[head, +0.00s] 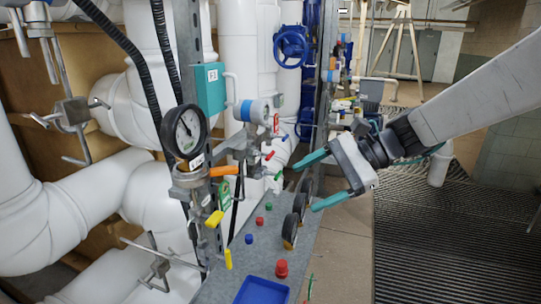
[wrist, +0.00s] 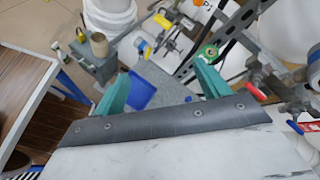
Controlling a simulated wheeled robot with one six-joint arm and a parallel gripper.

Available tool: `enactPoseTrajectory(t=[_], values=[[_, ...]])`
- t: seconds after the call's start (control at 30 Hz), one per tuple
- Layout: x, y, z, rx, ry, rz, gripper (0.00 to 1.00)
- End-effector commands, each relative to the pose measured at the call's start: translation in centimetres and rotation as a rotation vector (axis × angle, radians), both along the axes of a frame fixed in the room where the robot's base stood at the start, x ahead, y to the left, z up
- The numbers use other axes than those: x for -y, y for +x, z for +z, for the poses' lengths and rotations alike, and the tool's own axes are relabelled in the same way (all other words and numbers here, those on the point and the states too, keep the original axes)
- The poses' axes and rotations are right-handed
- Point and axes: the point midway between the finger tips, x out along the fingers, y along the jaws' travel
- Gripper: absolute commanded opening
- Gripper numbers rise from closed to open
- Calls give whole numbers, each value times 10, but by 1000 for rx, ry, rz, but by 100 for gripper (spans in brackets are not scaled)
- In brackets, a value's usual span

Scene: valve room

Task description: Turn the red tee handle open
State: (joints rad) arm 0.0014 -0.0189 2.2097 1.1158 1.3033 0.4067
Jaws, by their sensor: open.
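My gripper (head: 306,186) is open, its two teal fingers apart and pointing left toward the pipework, with nothing between them. A small red handle (head: 270,155) shows on the valve pipework left of the upper fingertip, apart from it. I cannot tell for sure whether it is the red tee handle. In the wrist view my gripper (wrist: 161,70) has both fingers spread over the bench area. A red handle (wrist: 256,92) on a metal valve lies right of the right finger there, not between the fingers. Its exact shape is too small to tell.
A pressure gauge (head: 185,132), an orange lever (head: 223,171) and a yellow handle (head: 214,219) stand left of my gripper. A grey bench (head: 272,245) below holds a blue tray (head: 262,291), a red knob (head: 281,268) and black wheels. The grated floor (head: 440,230) at right is clear.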

Motion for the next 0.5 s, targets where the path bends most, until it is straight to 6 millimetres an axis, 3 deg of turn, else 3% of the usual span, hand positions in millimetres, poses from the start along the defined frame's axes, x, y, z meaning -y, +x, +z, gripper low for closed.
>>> enactPoseTrajectory(t=[0.03,0.1,0.3,0.4,0.5], values=[[-8,29,-6,-75,79,-68,75],[-16,66,-9,-171,190,-166,75],[-21,156,-30,-388,449,-392,75],[-18,183,-40,-453,531,-463,75],[-16,199,-47,-491,579,-504,75]])
